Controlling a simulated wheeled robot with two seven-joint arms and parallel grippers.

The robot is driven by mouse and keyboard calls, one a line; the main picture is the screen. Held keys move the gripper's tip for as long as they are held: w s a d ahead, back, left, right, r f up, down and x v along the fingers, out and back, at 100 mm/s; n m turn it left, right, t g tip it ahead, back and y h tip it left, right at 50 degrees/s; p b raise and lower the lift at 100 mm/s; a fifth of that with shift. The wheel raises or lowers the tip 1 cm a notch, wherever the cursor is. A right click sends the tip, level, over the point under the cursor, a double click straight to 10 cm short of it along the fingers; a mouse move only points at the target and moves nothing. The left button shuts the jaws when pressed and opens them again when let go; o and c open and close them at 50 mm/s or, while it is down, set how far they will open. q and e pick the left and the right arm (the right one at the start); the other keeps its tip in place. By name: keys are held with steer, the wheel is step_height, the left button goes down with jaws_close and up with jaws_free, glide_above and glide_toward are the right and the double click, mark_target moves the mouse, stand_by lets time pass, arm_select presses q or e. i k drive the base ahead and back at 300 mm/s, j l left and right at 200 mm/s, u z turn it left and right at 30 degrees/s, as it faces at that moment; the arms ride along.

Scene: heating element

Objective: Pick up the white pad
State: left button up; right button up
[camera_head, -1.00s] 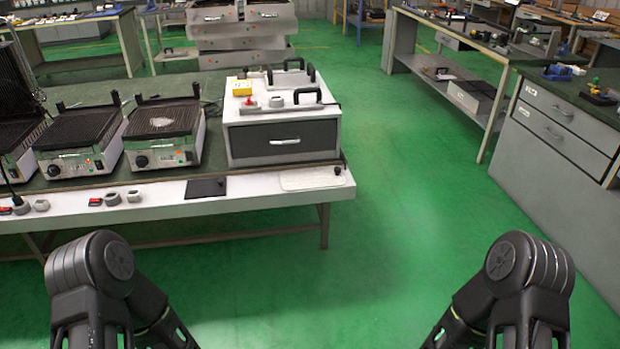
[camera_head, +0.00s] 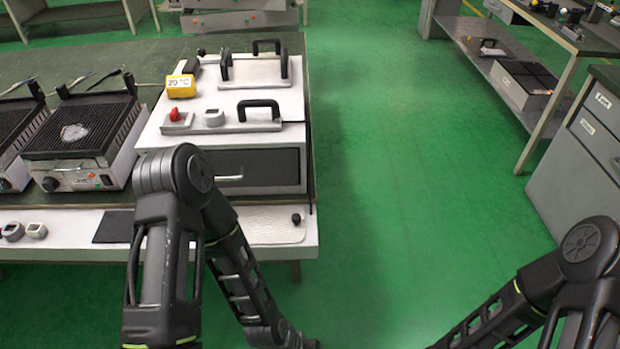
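The white pad (camera_head: 272,226) lies flat on the white front ledge of the workbench, at its right end, below the drawer unit. My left arm stands in front of the ledge and hides the pad's left part. My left arm's links run down past the ledge to the bottom edge, and its gripper is out of the picture. My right arm comes in at the lower right over the green floor. Its gripper is also out of the picture.
A black pad (camera_head: 113,227) lies left of the white pad. Above stands a white unit with a dark drawer (camera_head: 265,170), black handles and a yellow 20 °C display (camera_head: 180,84). A contact grill (camera_head: 80,140) stands left. Green floor (camera_head: 390,200) is clear to the right; grey cabinets (camera_head: 590,150) stand beyond.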

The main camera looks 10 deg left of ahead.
mark_target(283, 223)
steer(key=i+l, duration=0.2)
steer(key=i, duration=0.2)
steer(key=i+l+z, duration=0.1)
steer(key=i, duration=0.3)
